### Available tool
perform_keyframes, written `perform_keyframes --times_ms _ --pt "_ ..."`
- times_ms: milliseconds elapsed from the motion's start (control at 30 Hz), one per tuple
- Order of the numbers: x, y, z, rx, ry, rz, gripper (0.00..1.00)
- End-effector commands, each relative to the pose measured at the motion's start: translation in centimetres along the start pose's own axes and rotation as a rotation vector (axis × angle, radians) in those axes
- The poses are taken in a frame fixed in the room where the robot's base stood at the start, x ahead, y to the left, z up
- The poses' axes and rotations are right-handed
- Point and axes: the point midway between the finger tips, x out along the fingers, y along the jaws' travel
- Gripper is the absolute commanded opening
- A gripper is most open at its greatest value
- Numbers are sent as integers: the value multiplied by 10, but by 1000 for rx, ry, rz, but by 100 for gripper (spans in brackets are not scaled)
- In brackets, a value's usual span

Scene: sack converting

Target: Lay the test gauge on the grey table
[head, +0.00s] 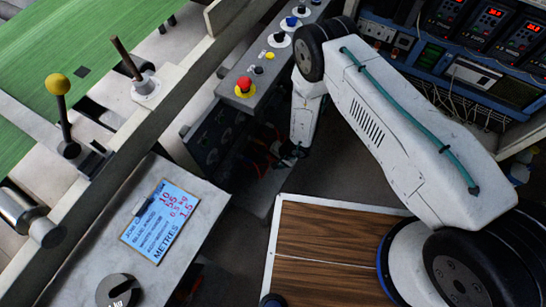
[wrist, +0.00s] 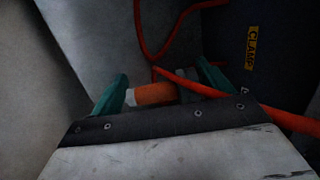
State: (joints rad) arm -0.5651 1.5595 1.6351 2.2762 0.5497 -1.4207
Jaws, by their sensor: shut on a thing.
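My gripper (wrist: 163,90) is shut on an orange cylinder (wrist: 155,94), which lies between its two teal fingers. I cannot tell whether this cylinder is part of the test gauge; no gauge face shows. In the head view my gripper (head: 288,157) is low in the dark gap beside the control console, and what it holds is too small to make out. The grey table (head: 200,200) is at the lower left of the head view, apart from my gripper.
A blue job card (head: 161,222) and a dark 1 kg weight (head: 118,291) are on the grey table. Orange cable (wrist: 165,45) loops close around my fingers. The console (head: 262,70) with a red button stands above. A wood-topped surface (head: 325,250) lies at the lower middle.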

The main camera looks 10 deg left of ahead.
Motion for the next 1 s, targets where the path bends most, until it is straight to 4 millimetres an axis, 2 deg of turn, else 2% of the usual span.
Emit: perform_keyframes --times_ms 400,433,467,500,767,867,1000 --pt "3 3 0 1 0 0 53" --pt "3 3 0 1 0 0 88" --pt "3 3 0 1 0 0 96" --pt "3 3 -1 1 0 0 100" --pt "0 2 -1 2 0 0 100" --pt "-11 2 -1 3 1 0 100" --pt "-35 2 -2 3 1 0 100"
